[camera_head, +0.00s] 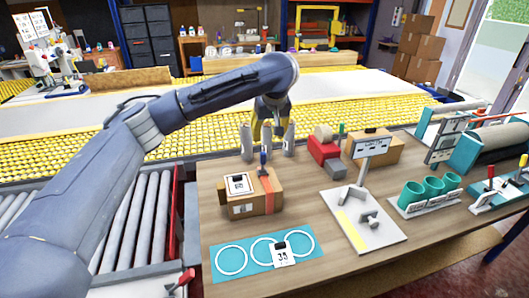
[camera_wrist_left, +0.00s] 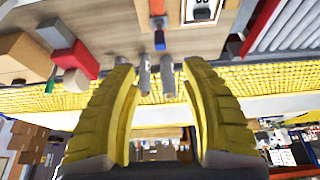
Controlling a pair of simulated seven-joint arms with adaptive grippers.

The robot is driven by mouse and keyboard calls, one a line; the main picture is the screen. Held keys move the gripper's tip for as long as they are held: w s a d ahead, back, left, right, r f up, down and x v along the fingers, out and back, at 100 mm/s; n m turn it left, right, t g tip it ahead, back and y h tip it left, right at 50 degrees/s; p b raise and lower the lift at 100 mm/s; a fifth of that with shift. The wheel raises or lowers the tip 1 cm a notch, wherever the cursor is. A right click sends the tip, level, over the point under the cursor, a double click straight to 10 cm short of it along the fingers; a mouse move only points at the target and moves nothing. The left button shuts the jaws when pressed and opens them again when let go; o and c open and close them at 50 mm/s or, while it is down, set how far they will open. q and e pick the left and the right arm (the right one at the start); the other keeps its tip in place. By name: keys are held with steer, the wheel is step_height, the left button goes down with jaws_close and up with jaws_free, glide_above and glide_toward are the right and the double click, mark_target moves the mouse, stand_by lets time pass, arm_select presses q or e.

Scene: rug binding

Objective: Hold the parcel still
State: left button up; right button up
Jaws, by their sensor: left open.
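The parcel (camera_head: 240,208) is a brown cardboard box on the wooden table, with a white printed label on top and a red-orange strip near its right side. A blue-handled item (camera_head: 264,158) stands at its back edge by the strip. My left gripper (camera_head: 268,143) is open behind the parcel, apart from it, with the arm arching over from the left. In the left wrist view my yellow fingers (camera_wrist_left: 157,72) are spread, with two grey post-like shapes (camera_wrist_left: 145,75) between them; I cannot tell what these are. The label shows at the top. My right gripper is not in view.
A teal mat (camera_head: 230,278) with white rings and a card lies in front. A sign stand (camera_head: 362,243), teal cups (camera_head: 412,196), a red tape dispenser (camera_head: 326,158) and another box (camera_head: 385,155) are to the right. A roller conveyor (camera_head: 140,220) runs along the left.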

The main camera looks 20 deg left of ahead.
mark_target(263, 158)
arm_select(q)
steer(key=x, duration=1.5)
steer(key=shift+a+f, duration=0.1)
steer(key=shift+f, duration=0.25)
jaws_close()
stand_by(0.3)
stand_by(1.0)
